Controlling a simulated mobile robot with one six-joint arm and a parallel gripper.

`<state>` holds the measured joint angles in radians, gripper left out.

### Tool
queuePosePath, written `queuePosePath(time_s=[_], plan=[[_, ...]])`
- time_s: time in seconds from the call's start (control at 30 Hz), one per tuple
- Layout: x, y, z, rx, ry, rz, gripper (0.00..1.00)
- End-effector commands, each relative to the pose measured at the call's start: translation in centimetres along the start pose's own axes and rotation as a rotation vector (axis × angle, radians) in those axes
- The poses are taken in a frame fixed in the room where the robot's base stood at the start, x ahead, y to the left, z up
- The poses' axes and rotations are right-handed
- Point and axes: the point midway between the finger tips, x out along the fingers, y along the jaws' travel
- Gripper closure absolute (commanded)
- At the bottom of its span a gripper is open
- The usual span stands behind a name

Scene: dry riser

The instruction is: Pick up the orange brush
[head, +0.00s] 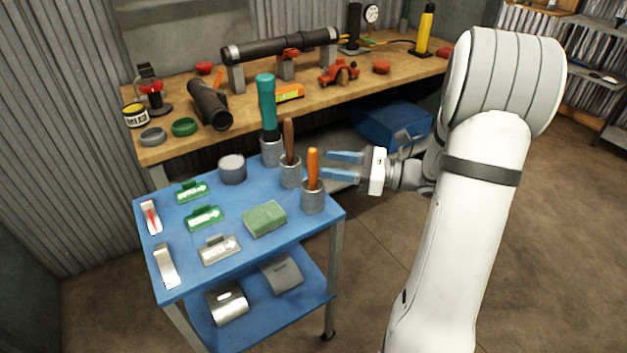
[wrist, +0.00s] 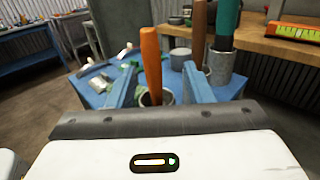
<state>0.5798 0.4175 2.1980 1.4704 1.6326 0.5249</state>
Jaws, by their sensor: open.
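The orange brush (head: 313,166) stands upright, handle up, in a grey metal cup (head: 313,201) at the right edge of the blue cart (head: 172,215). Its lower end is hidden in the cup. My gripper (head: 343,165) is open, with its blue fingers pointing left towards the brush handle. In the wrist view the orange handle (wrist: 151,62) rises between the two open fingers (wrist: 158,82), a little beyond them. The gripper appears empty.
A brown-handled tool (head: 289,138) and a teal-handled tool (head: 267,100) stand in neighbouring cups. A green sponge (head: 265,219) and several labelled tags lie on the cart. A wooden workbench (head: 165,150) stands behind. The floor right of the cart is clear.

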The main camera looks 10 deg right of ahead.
Motion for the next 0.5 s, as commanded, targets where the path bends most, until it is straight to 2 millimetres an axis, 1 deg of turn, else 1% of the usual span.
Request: queuePosePath(time_s=[0.27, 0.37, 0.5], plan=[[3.2, 0.5, -0.2, 0.001, 0.002, -0.001, 0.53], [4.8, 0.9, -0.3, 0.000, 0.002, 0.000, 0.53], [6.4, 0.8, -0.2, -0.001, 0.003, -0.001, 0.53]])
